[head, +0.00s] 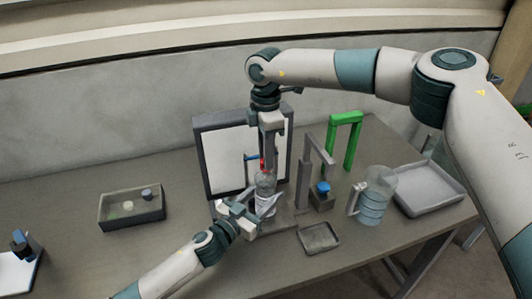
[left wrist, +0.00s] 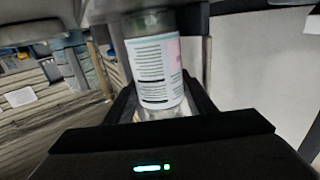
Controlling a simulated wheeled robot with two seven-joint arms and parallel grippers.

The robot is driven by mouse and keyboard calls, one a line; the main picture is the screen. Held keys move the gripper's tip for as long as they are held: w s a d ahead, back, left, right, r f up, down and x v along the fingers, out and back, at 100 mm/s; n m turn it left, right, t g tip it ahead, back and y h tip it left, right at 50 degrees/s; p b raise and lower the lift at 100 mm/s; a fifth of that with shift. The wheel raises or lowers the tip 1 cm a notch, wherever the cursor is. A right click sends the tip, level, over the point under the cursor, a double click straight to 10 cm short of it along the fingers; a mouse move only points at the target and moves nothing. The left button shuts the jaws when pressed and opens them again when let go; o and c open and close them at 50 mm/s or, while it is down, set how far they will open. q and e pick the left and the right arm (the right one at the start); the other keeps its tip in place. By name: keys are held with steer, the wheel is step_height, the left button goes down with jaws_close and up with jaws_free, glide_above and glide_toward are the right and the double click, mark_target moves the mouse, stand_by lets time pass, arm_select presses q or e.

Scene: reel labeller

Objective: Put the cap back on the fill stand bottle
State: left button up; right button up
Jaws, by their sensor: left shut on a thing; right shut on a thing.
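The clear bottle (head: 265,187) stands upright in front of the dark-framed panel, with a white label low on its side. My left gripper (head: 247,212) is shut around its lower part. In the left wrist view the labelled bottle (left wrist: 156,72) sits between the fingers. My right gripper (head: 266,152) points down from above, shut on a small red cap (head: 263,163), directly over the bottle's neck. Whether the cap touches the neck cannot be told. The neck is out of the left wrist view at the top.
The framed panel (head: 220,165) stands close behind. To the right are a grey post stand (head: 304,185) with a blue-topped part (head: 322,188), a small dish (head: 319,238), a pitcher (head: 374,195), a pale tray (head: 428,190) and a green arch (head: 347,119). An open box (head: 132,216) lies left.

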steer(key=m, duration=0.6)
steer(key=shift+m, duration=0.3)
steer(key=o, duration=1)
steer(key=shift+r, duration=2.2)
steer(key=shift+c, duration=0.5)
